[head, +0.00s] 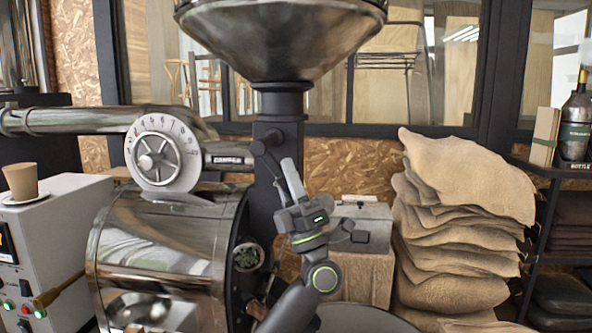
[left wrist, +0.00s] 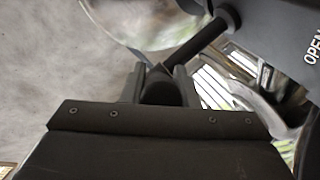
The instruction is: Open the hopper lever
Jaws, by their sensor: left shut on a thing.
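The metal hopper (head: 280,40) is a wide steel funnel above a dark column (head: 278,105). The dark hopper lever (head: 259,149) sits on this column, and my left gripper (head: 290,178) is at it, in front of the column. In the left wrist view, the lever's dark rod (left wrist: 205,40) runs from the upper right down to my left gripper (left wrist: 160,88). The two fingers are shut on the lever's end, which is mostly hidden between them. The letters "OPEN" show partly at the right edge of that view. My right gripper is not in view.
The steel roaster drum (head: 160,255) is to the left, with a round dial (head: 160,150) above it. A grey box (head: 365,225) stands behind my left arm. Stacked sacks (head: 455,240) fill the right. A cup (head: 22,181) stands on a machine at far left.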

